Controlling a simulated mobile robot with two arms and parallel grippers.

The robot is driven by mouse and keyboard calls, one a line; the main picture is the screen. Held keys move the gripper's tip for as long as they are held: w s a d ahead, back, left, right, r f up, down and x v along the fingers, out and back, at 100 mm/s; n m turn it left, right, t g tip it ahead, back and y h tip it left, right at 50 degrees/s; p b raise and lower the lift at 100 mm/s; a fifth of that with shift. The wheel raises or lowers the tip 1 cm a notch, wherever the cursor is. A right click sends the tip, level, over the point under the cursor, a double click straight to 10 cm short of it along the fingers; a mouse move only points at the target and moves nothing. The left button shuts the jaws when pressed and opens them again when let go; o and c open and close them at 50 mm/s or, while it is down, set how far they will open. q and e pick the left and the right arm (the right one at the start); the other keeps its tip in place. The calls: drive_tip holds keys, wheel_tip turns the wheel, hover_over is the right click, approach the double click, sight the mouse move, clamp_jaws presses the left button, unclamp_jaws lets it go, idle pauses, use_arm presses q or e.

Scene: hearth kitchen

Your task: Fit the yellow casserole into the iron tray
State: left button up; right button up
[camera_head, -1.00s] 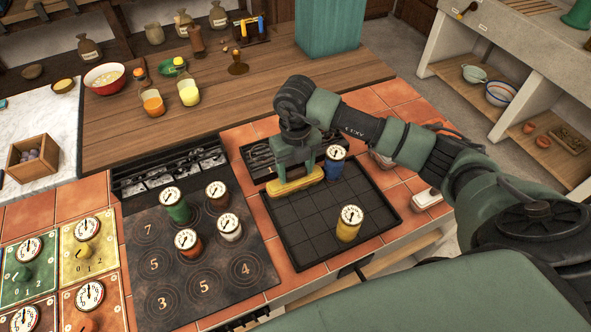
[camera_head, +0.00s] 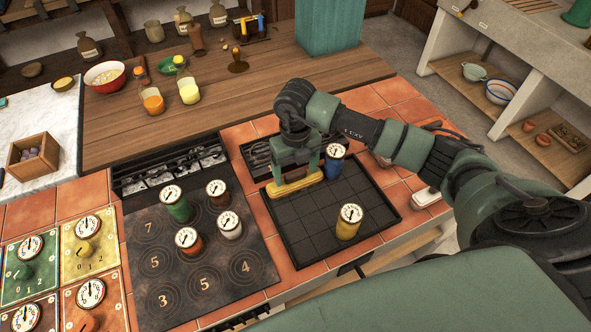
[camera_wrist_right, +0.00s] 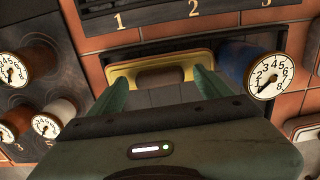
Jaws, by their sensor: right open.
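The yellow casserole (camera_head: 296,187) lies at the back left edge of the dark iron tray (camera_head: 325,237), level as far as I can tell. In the right wrist view its yellow rim (camera_wrist_right: 150,62) frames a brown-red middle. My right gripper (camera_head: 298,175) is over the casserole, fingers pointing down. In the wrist view the two fingers (camera_wrist_right: 158,85) are apart near the casserole's two ends. Whether they touch it, and how its underside meets the tray, is hidden. My left gripper is out of view.
A yellow gauge canister (camera_head: 348,222) stands on the tray's right part, a blue one (camera_head: 334,163) at its back right. Several canisters stand on the numbered hotplate (camera_head: 165,262) to the left. A slot (camera_head: 258,154) lies behind the tray.

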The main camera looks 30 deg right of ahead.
sight(295, 173)
wheel_tip(295, 173, up, 12)
drive_tip(key=b, duration=0.3)
